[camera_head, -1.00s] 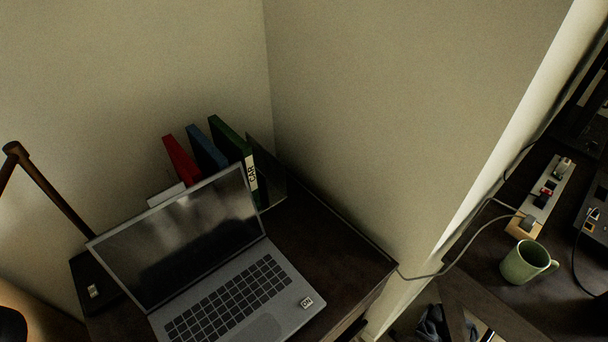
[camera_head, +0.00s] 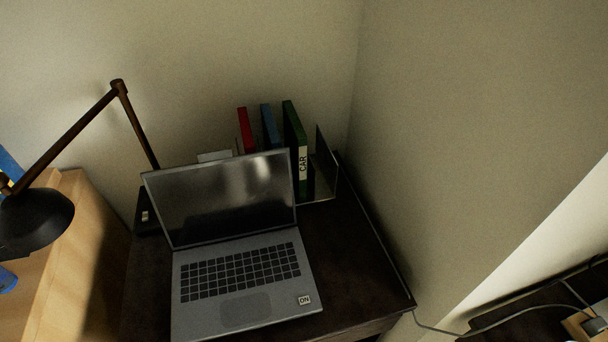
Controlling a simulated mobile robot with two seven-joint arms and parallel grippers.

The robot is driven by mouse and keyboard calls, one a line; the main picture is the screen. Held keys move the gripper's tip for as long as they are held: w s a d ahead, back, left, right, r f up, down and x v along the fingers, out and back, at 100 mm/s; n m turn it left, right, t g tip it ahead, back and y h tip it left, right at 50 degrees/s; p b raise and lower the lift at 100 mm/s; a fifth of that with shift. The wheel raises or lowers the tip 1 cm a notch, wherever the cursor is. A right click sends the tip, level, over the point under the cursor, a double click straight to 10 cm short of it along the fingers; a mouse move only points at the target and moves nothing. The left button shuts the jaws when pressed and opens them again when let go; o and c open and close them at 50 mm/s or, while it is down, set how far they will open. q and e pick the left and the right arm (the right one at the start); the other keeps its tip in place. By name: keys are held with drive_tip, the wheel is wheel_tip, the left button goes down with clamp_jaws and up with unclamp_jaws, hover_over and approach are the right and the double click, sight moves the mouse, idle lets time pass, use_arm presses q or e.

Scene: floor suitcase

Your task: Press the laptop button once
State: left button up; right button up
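An open grey laptop (camera_head: 207,312) stands on a dark desk. Its screen (camera_head: 222,197) is dark with a reflection. The laptop button (camera_head: 303,300), a small light square marked "ON", is at the right front corner of the keyboard deck. I cannot tell whether it is pressed. Neither of my grippers shows in the view.
The dark desk (camera_head: 352,262) has free room right of the laptop. Behind the screen stand a red binder (camera_head: 245,130), a blue binder (camera_head: 270,128) and a green binder (camera_head: 295,140). A black lamp (camera_head: 38,218) is at left. A wall closes the right side.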

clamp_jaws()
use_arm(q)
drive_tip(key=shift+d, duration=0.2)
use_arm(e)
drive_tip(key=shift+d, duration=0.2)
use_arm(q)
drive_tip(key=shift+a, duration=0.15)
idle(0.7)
